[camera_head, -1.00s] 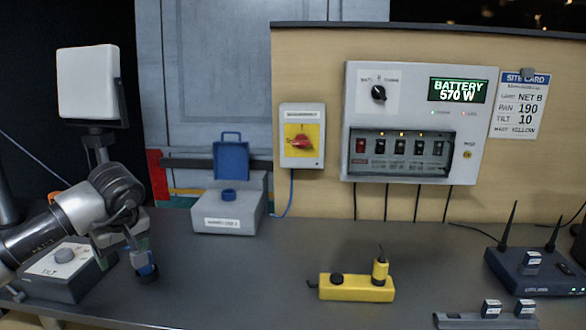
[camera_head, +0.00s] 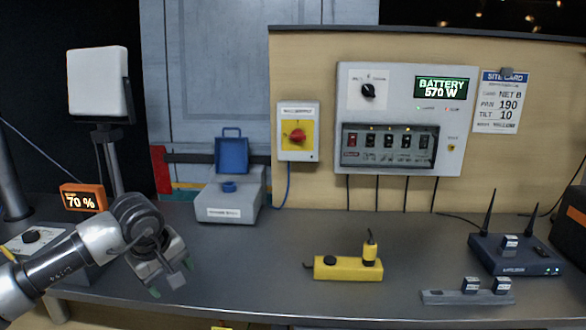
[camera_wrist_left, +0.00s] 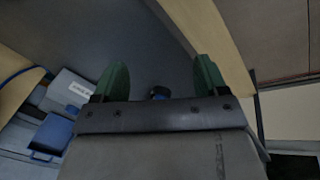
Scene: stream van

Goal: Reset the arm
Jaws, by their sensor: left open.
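My left arm comes in from the left in the head view. Its gripper (camera_head: 171,280) is above the left part of the grey bench, tipped downward. In the left wrist view its two green fingers (camera_wrist_left: 160,80) stand apart with nothing clamped between them. A small dark round thing with a blue part (camera_wrist_left: 158,92) shows beyond the fingers, partly cut off by the gripper body. I cannot make it out in the head view. My right gripper is not in view.
A grey box with an open blue lid (camera_head: 232,200) stands behind the gripper; it also shows in the wrist view (camera_wrist_left: 55,132). A yellow device (camera_head: 345,267), a blue router (camera_head: 510,255) and an orange 70 % display (camera_head: 83,198) are around.

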